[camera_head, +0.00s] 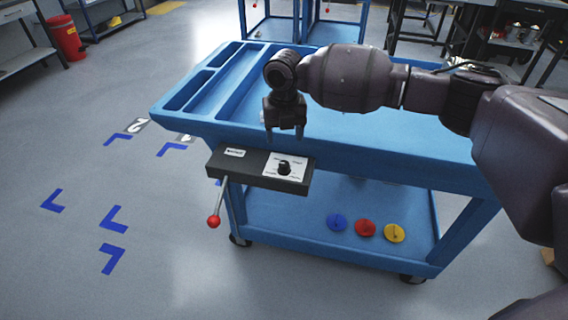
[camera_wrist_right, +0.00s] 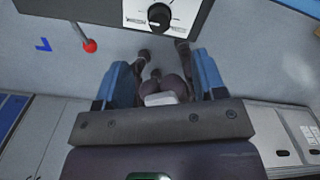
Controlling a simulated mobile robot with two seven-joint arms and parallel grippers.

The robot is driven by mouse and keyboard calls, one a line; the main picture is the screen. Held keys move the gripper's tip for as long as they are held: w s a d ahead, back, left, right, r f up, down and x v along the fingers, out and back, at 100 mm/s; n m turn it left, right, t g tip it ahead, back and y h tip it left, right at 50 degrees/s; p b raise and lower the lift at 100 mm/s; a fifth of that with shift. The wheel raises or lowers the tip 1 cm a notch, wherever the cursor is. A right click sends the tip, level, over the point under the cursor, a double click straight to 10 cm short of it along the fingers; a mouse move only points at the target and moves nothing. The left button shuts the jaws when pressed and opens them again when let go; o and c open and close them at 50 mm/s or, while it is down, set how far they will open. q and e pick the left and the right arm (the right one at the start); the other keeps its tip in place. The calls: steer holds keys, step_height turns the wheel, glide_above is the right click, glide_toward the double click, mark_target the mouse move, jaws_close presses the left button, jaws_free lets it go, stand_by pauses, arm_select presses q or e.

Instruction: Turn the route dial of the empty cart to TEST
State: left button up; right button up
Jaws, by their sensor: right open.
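The blue cart (camera_head: 400,150) stands in front of me, its top tray bare where it shows. A black control box (camera_head: 235,168) is fixed to its near side, with a white plate and the black round route dial (camera_head: 284,167). The dial also shows at the top of the right wrist view (camera_wrist_right: 159,16). Its labels and setting are too small to read. My right gripper (camera_head: 284,134) points down, open and empty, just above and behind the dial, apart from it. My left gripper is not in view.
A lever with a red ball (camera_head: 213,221) hangs at the box's left. Blue, red (camera_head: 365,228) and yellow discs lie on the cart's lower shelf. Another blue cart (camera_head: 330,32) and workbenches stand behind. The floor at left is clear, with blue corner marks and a red bin (camera_head: 66,38).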

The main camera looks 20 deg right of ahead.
mark_target(284, 163)
step_height(284, 163, down, 9)
steer(key=shift+f+b, duration=0.15)
steer(key=shift+b, duration=0.65)
steer(key=shift+f, duration=0.55)
steer(key=c, duration=0.9)
